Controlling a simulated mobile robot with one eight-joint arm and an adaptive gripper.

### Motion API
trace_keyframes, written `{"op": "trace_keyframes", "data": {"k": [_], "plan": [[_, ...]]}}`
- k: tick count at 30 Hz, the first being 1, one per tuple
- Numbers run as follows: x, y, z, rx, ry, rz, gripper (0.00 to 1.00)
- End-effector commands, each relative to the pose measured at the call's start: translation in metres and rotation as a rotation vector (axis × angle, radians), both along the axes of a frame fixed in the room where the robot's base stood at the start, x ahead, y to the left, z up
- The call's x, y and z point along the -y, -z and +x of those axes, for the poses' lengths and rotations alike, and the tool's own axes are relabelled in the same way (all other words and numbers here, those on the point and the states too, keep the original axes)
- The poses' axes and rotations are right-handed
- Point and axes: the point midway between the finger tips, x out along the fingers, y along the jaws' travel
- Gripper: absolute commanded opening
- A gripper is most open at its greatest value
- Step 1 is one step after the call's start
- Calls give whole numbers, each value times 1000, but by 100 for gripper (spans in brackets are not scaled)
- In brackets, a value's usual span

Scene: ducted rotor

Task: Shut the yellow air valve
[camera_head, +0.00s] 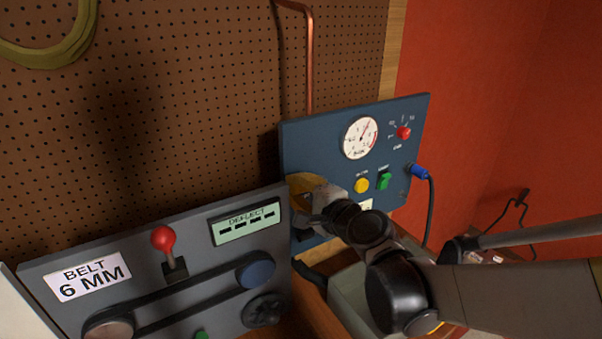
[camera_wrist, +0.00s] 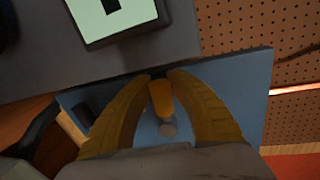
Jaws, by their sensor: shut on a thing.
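The yellow air valve's handle (camera_wrist: 161,98) shows in the wrist view as a short yellow-orange lever on the blue panel. My gripper (camera_wrist: 158,76) has its two yellow fingers curved around the handle, one on each side, with the tips close together at its far end. A grey round part lies just below the handle in that view. In the head view my gripper (camera_head: 301,198) is at the left edge of the blue panel (camera_head: 300,140), and it hides the valve.
A grey belt panel (camera_head: 190,235) with a red-topped lever (camera_head: 163,240) stands close at left. A copper pipe (camera_head: 309,60) rises behind.

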Motion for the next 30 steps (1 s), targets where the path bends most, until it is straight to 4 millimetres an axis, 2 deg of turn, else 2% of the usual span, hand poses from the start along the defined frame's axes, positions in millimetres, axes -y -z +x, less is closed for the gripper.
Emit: {"op": "trace_keyframes", "data": {"k": [9, 24, 25, 26, 27, 30], "plan": [[0, 8, 0, 55, 1, -83, 0], [0, 9, -1, 63, -1, -96, 0], [0, 9, -1, 63, -1, -96, 30], [0, 9, -1, 63, -1, -96, 39], [0, 9, -1, 62, 0, -96, 46], [0, 8, -1, 63, 0, -95, 46]]}}
